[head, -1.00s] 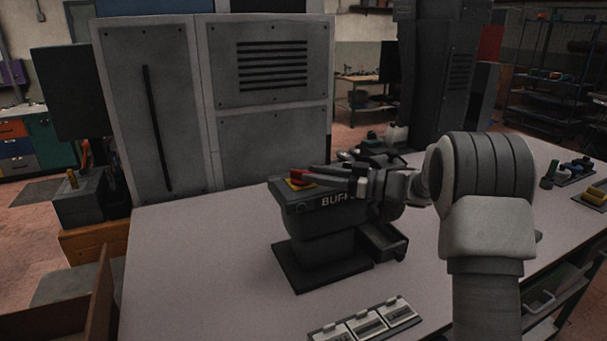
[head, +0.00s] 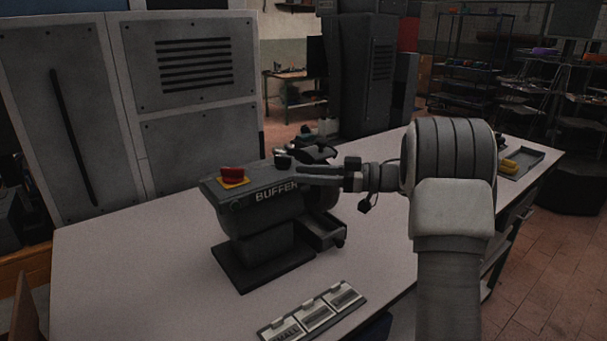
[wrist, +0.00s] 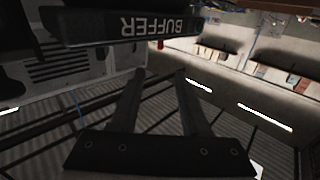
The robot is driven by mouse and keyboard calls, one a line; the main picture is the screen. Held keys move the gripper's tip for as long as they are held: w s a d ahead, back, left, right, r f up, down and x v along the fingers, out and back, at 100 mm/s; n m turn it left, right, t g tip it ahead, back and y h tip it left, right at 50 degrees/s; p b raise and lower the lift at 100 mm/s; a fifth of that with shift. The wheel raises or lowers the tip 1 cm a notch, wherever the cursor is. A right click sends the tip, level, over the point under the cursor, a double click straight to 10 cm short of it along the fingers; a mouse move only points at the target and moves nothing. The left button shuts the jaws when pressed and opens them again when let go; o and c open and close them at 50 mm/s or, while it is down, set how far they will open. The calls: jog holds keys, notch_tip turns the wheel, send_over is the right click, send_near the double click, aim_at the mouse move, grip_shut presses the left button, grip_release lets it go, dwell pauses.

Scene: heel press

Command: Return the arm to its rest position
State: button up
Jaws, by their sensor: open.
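My gripper (head: 305,177) is in front of the right end of the dark buffer machine (head: 258,230) in the head view, its fingers pointing left. In the wrist view the two fingers (wrist: 160,75) stand apart with nothing between them. The buffer's labelled edge (wrist: 130,28) shows upside down beyond the fingertips there. The red button (head: 232,174) on its yellow plate sits on top of the buffer, left of the fingertips and apart from them. My arm reaches in from the right of the head view.
The buffer stands on a pale table (head: 130,290). A small open drawer (head: 322,232) juts from its right side. A labelled plate (head: 312,312) lies near the front edge. A grey cabinet (head: 190,90) stands behind. A tray with a yellow item (head: 508,167) is at the far right.

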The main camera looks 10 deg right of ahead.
jog(key=shift+r, duration=0.1)
jog(key=w+d+r+m+t+h, duration=0.1)
jog(key=w+r+m+t+h, duration=0.15)
jog(key=r+t+h, duration=0.35)
jog(key=w+d+r+m+t+h, duration=0.1)
jog(key=r+m+t+h, duration=0.3)
jog(key=r, duration=0.3)
jog(key=s+d+r+m+h, duration=0.1)
jog(key=s+d+m+h, duration=0.1)
jog(key=s+m+h, duration=0.3)
jog(key=s+a+f+g, duration=0.2)
jog(key=s+f, duration=0.3)
jog(key=s, duration=0.5)
jog(key=s+a+f+m+g+h, duration=0.1)
jog(key=s+f+g, duration=0.4)
jog(key=s, duration=0.6)
jog(key=s+a+f+m+g, duration=0.1)
jog(key=s+a+f+g, duration=0.2)
jog(key=s+f, duration=0.4)
jog(key=s+a, duration=0.1)
jog(key=s, duration=0.3)
jog(key=shift+f+g+h, duration=0.15)
jog(key=shift+g+h, duration=0.25)
jog(key=shift+s, duration=0.1)
